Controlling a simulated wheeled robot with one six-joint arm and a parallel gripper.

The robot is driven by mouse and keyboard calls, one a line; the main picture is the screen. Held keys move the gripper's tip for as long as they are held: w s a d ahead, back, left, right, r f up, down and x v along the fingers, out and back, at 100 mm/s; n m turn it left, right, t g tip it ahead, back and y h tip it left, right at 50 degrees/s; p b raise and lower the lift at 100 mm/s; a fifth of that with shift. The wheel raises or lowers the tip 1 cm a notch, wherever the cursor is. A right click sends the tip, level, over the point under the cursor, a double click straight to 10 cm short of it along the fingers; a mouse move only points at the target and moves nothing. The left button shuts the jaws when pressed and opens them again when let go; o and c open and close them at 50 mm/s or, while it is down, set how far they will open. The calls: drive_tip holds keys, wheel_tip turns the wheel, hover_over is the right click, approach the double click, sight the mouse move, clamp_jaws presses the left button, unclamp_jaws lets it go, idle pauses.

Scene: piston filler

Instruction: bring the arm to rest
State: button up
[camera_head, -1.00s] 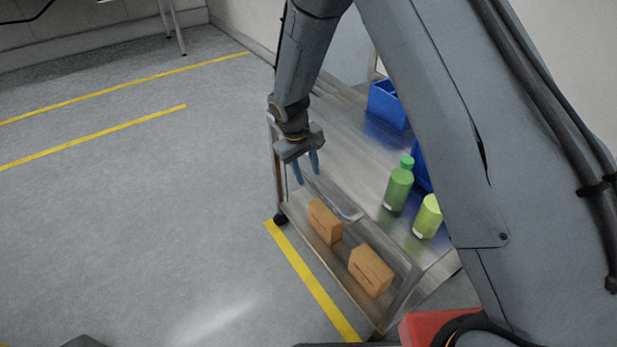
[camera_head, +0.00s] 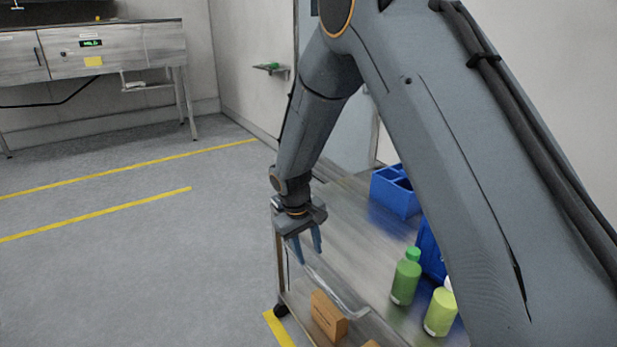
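My gripper (camera_head: 307,250) hangs at the end of my arm with its blue fingers pointing down. The fingers are apart and nothing shows between them. It is above the left edge of a metal cart (camera_head: 345,230), and in the picture it lies above a brown box (camera_head: 327,318). I cannot tell its exact height. My arm reaches down from the upper right and covers part of the cart.
A green bottle (camera_head: 405,278) and a yellow-green bottle (camera_head: 440,311) stand on the cart. A blue divided crate (camera_head: 395,192) is at its back, with another blue container (camera_head: 430,248) partly hidden. A bench (camera_head: 110,55) stands far left. Floor at left is clear.

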drive_tip(key=s+d+r+m+y, duration=0.1)
drive_tip(key=s+d+r+m, duration=0.2)
drive_tip(key=s+d, duration=0.7)
drive_tip(key=s+d+r+m, duration=0.3)
drive_tip(key=s+d+r, duration=0.5)
drive_tip(key=s, duration=0.6)
drive_tip(key=shift+d+m+g+y, duration=0.3)
drive_tip(key=shift+d+y, duration=0.1)
drive_tip(key=shift+d, duration=0.45)
